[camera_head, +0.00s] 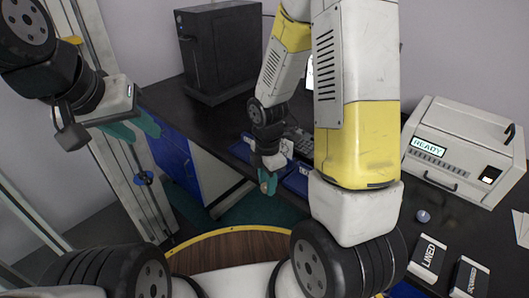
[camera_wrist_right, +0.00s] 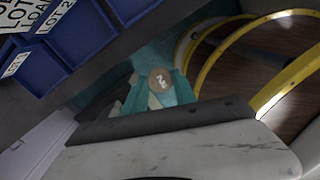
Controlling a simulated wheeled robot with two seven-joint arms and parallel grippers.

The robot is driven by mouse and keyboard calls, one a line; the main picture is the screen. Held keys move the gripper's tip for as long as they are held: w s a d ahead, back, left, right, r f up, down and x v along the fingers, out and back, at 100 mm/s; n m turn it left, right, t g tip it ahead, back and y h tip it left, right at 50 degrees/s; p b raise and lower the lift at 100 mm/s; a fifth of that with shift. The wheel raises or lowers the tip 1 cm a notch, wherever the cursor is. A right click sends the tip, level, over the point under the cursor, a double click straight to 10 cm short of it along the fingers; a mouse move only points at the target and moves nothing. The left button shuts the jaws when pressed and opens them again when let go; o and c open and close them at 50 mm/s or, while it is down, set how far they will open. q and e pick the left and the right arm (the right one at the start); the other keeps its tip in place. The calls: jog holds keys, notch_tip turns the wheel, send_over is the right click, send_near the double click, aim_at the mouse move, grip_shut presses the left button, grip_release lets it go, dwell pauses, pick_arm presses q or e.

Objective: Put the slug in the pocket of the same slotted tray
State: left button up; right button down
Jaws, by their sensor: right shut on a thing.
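My right gripper (camera_head: 266,182) is shut on a small brownish round slug (camera_wrist_right: 160,79) with a dark mark on its face, held between the teal fingertips. It hangs off the front edge of the dark bench, just in front of the blue slotted trays. One blue tray (camera_head: 297,181) is right of the gripper and another (camera_head: 241,151) is to its left, partly hidden by the arm. In the right wrist view, blue compartments (camera_wrist_right: 80,42) with white LOT labels show at upper left, apart from the slug. My left gripper (camera_head: 138,129) is open and empty at far left.
A white instrument (camera_head: 460,150) reading READY stands on the bench at right. A black computer tower (camera_head: 222,55) stands at the back.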

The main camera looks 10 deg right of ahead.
jog(key=shift+s+a+n, duration=0.1)
jog(key=shift+s+n, duration=0.05)
jog(key=shift+n, duration=0.25)
jog(key=shift+w, duration=0.25)
jog(key=w+d, duration=0.1)
jog(key=w, duration=0.3)
jog(key=w+d+f, duration=0.1)
jog(key=w+d, duration=0.1)
jog(key=w, duration=0.3)
jog(key=w+d, duration=0.1)
jog(key=w, duration=0.3)
jog(key=shift+w+d+f, duration=0.25)
jog(key=shift+w+d, duration=0.15)
jog(key=shift+w+d+f, duration=0.1)
jog(key=shift+w+f, duration=0.1)
jog(key=shift+f, duration=0.7)
jog(key=shift+w+f, duration=0.15)
jog(key=shift+f, duration=0.75)
jog(key=shift+f, duration=0.1)
jog(key=c, duration=1)
grip_release()
